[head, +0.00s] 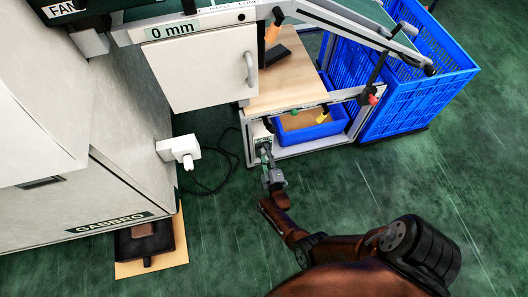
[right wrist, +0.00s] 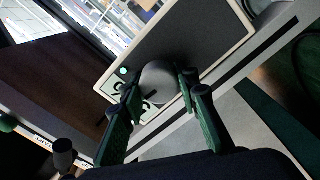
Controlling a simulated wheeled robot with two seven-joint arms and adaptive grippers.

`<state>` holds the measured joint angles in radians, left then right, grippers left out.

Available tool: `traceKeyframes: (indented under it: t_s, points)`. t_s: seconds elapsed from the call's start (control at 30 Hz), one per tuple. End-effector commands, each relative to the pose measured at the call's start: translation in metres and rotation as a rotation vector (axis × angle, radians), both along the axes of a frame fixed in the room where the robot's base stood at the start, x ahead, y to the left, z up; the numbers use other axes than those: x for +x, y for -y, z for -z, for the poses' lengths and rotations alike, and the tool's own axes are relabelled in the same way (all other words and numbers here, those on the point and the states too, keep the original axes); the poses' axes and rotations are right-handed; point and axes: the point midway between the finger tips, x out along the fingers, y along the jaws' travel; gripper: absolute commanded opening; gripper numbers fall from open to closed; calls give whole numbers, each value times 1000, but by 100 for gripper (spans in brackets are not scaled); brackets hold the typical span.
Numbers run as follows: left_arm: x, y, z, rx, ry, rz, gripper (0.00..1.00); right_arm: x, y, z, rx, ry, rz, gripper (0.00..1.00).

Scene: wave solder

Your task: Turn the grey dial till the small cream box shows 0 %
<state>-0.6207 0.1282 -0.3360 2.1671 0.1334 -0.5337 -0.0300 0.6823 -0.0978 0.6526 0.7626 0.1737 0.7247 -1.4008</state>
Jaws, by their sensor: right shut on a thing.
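The small cream box (head: 261,131) sits low on the front left corner of the bench frame in the head view, partly hidden by my gripper. In the right wrist view the cream box (right wrist: 205,50) fills the middle, with a dark face, a pale rim and a lit green lamp. The round grey dial (right wrist: 156,77) sits near one end of that face. My right gripper (right wrist: 160,84) is shut on the dial, one finger on each side; it also shows in the head view (head: 266,158). The number on the box cannot be read. My left gripper is out of view.
A blue crate (head: 430,85) stands at the right and a blue bin (head: 310,128) lies under the bench. A white plug block (head: 180,149) with a dark cable juts from the cabinet at left. The green floor in front is clear.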

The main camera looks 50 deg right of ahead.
Motion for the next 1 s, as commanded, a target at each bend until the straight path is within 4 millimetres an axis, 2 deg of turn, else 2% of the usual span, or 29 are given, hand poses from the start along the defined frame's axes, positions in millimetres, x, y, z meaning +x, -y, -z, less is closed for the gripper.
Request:
traceKeyframes:
  t_s: [0.3, 0.77, 0.8, 1.0]
  points:
    - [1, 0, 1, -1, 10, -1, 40, 1, -4, 2, -75, -50, -6, 5]
    - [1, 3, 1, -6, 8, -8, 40, 1, -5, 2, -85, -58, -6, 5]
    - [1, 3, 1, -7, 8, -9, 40, 1, -5, 2, -85, -58, -6, 31]
    - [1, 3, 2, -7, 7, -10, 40, 0, -2, 1, -85, -56, -3, 45]
